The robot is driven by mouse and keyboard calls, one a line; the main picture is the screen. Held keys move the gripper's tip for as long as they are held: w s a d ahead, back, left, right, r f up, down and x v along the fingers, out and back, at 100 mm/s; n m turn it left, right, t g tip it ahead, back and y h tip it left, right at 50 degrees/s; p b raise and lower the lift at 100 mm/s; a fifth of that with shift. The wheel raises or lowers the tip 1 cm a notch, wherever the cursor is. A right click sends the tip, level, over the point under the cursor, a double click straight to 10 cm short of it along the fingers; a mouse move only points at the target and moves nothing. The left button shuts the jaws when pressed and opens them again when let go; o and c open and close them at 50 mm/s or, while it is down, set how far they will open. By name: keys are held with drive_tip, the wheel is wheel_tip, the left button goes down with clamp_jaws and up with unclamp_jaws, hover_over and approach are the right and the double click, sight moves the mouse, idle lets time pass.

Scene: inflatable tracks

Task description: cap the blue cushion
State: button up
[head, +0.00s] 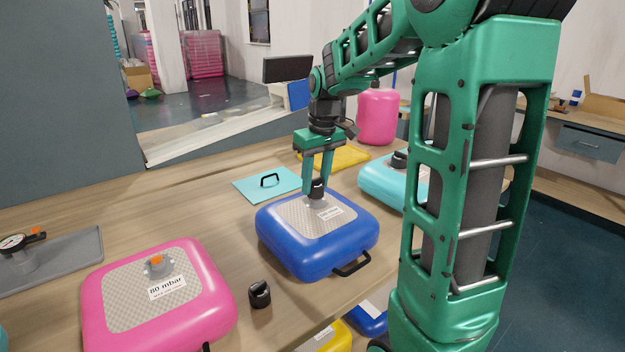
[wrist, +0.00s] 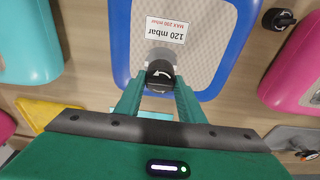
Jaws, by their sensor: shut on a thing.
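The blue cushion (head: 285,240) lies flat on the table in the middle of the head view, with a grey patterned top panel and a black handle. It also fills the centre of the wrist view (wrist: 121,40), where its label reads 120 mbar, MAX 200 mbar. My gripper (head: 317,187) points down over the cushion's valve area. It is shut on a black cap (wrist: 160,74) with a white curved arrow. The cap sits at the valve; whether it is seated is hidden. A second black cap (head: 260,294) stands on the table between the blue and pink cushions.
A pink cushion (head: 215,305) labelled 80 mbar, with an orange-centred bare valve, is front left. A turquoise cushion (head: 377,186) with a black cap is behind right. A gauge (head: 20,243) rests on a grey mat (head: 75,252). A flat turquoise piece (head: 250,187) lies behind.

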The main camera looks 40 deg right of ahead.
drive_tip(key=shift+f, duration=1.15)
drive_tip(key=n, duration=0.3)
drive_tip(key=shift+n+y, duration=0.3)
drive_tip(key=shift+n, duration=0.8)
drive_tip(key=shift+n+y, duration=0.3)
drive_tip(key=shift+n, duration=0.7)
drive_tip(key=n, duration=0.3)
drive_tip(key=shift+g, duration=0.3)
